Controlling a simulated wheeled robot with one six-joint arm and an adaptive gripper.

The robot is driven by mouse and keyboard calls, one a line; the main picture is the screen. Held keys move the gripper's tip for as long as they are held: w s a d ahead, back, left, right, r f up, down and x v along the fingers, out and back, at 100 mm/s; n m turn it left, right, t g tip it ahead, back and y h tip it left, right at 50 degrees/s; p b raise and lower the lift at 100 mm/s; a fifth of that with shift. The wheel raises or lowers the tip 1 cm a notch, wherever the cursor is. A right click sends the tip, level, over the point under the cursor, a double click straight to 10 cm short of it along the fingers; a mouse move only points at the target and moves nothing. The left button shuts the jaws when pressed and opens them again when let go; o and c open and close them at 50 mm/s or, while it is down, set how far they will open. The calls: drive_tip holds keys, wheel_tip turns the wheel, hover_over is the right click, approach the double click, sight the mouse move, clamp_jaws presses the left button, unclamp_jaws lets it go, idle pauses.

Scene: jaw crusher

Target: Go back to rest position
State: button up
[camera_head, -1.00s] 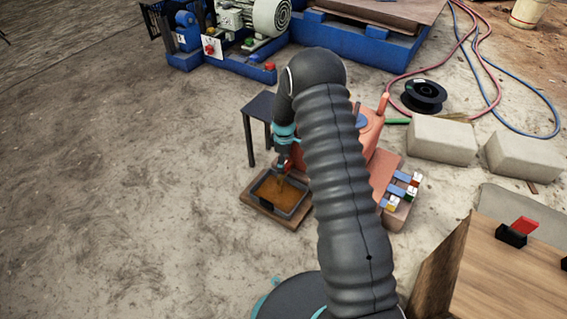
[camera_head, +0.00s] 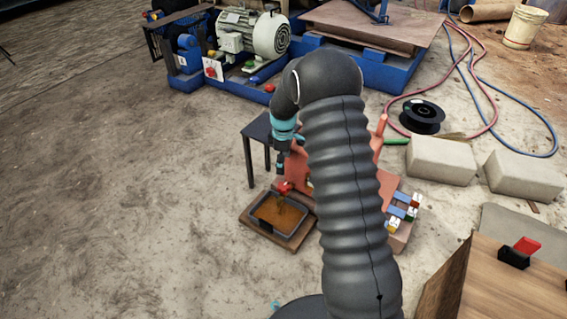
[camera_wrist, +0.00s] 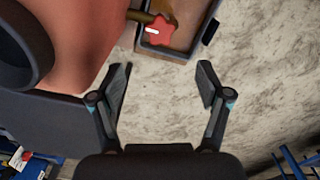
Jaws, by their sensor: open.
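My gripper (camera_wrist: 164,70) is open and empty in the wrist view, with its two fingers spread over bare concrete floor. A red star-shaped handle (camera_wrist: 160,30) on a brass-coloured tap is ahead of the fingertips and apart from them. It also shows in the head view (camera_head: 284,187), above a dark tray (camera_head: 256,219) of brown contents on a wooden board. In the head view my wrist hangs above and behind the handle; the fingers there are too small to make out. My arm hides much of the orange-red machine (camera_head: 388,185).
A dark small table (camera_head: 256,130) stands close to my wrist. Coloured switches (camera_head: 403,207) lie right of my arm. Pale blocks (camera_head: 441,160), a black spool (camera_head: 422,116) and hoses (camera_head: 478,80) lie further right. A blue-framed motor (camera_head: 268,36) stands behind. The left floor is clear.

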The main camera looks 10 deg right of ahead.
idle(0.3)
drive_tip(key=s+r+m+g, duration=0.1)
drive_tip(key=s+r+m, duration=0.1)
drive_tip(key=s+m, duration=0.6)
drive_tip(key=s+r+m+t+p, duration=0.4)
drive_tip(key=s+r+t+p, duration=0.2)
drive_tip(key=s+r, duration=2.4)
wheel_tip(320, 180, up, 4)
drive_tip(key=shift+f+m+t+p, duration=0.1)
drive_tip(key=shift+m+t+p, duration=0.2)
drive_tip(key=shift+m+p, duration=0.15)
